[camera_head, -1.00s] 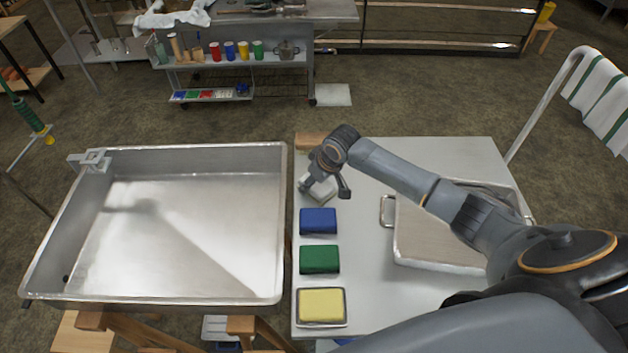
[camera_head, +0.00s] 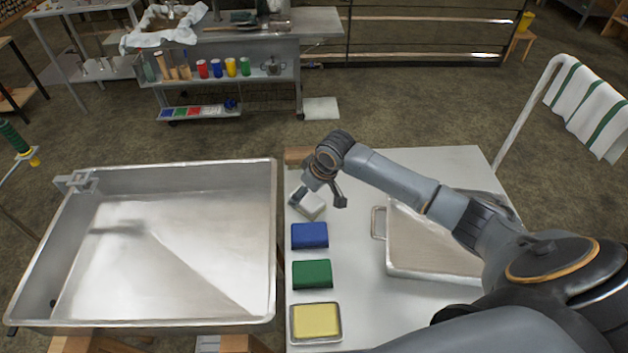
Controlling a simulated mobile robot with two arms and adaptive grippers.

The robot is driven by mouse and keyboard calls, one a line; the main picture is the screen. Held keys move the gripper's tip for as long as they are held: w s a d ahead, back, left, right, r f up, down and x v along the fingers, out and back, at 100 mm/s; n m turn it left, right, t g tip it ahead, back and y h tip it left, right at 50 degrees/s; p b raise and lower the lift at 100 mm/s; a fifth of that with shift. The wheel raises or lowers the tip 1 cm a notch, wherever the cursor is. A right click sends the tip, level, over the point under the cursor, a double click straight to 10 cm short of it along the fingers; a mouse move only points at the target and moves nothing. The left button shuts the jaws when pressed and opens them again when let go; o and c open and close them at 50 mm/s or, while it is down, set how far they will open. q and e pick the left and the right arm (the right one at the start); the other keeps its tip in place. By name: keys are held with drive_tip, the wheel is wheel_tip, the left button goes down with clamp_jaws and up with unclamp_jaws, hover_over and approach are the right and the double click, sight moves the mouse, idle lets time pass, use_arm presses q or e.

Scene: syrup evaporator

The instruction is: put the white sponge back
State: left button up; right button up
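The white sponge (camera_head: 314,209) lies at the far end of a row on the grey table (camera_head: 352,285), turned a little out of line with the row. My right gripper (camera_head: 320,199) is just over it, with its fingers spread apart. One finger is to the right of the sponge with a gap, and the other partly covers its left side. The blue sponge (camera_head: 310,236), the green sponge (camera_head: 312,274) and the yellow sponge (camera_head: 315,320) lie nearer in the same row. The yellow one sits in a metal tray. My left gripper is out of view.
A large empty metal pan (camera_head: 170,260) stands left of the table. A shallow metal pan (camera_head: 425,245) with a handle is on the table under my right arm. A wooden block (camera_head: 297,156) lies at the far left corner. A striped towel (camera_head: 590,105) hangs at right.

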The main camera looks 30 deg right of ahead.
drive_tip(key=v, duration=0.8)
drive_tip(key=shift+r, duration=0.3)
drive_tip(key=shift+s+f, duration=0.1)
drive_tip(key=shift+s, duration=0.05)
